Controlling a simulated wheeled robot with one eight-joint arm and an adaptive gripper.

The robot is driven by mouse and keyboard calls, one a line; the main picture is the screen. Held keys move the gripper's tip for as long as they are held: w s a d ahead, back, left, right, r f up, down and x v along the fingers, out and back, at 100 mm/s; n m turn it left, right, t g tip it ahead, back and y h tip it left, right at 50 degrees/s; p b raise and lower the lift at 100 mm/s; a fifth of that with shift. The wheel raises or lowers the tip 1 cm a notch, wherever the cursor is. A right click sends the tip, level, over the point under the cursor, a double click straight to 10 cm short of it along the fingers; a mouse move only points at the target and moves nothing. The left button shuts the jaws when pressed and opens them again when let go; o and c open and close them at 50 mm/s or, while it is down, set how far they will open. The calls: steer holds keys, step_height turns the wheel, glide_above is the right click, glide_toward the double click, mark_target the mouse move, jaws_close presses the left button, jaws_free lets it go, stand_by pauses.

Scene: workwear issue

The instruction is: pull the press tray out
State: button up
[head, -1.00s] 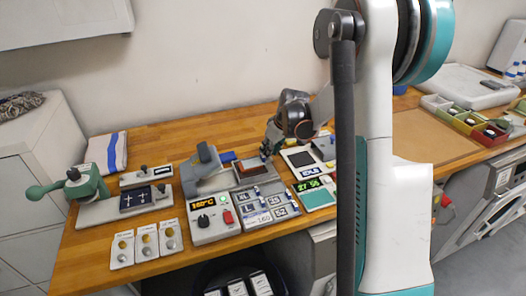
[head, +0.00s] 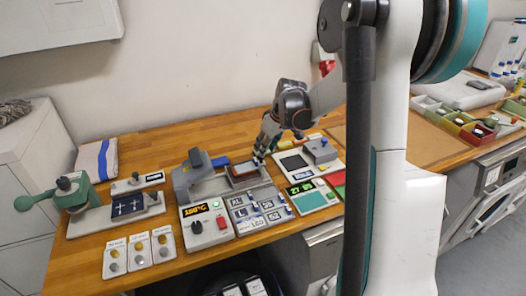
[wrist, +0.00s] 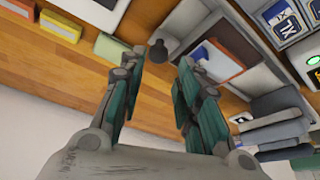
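The grey press (head: 190,179) stands in the middle of the bench. My gripper (head: 261,155) is low over the tray's right end. In the wrist view my gripper (wrist: 160,62) has its two fingers spread apart. A dark round knob (wrist: 160,48) at the tray's end appears between the fingertips, with gaps on both sides. Whether the fingers are level with it I cannot tell.
A control box reading 150°C (head: 207,222) and size tiles (head: 258,210) lie in front. A timer panel (head: 309,193) is close on the right. A green hand press (head: 73,190) stands at the left. Bare wood lies behind the tray.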

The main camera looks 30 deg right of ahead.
steer(key=shift+v, duration=1.45)
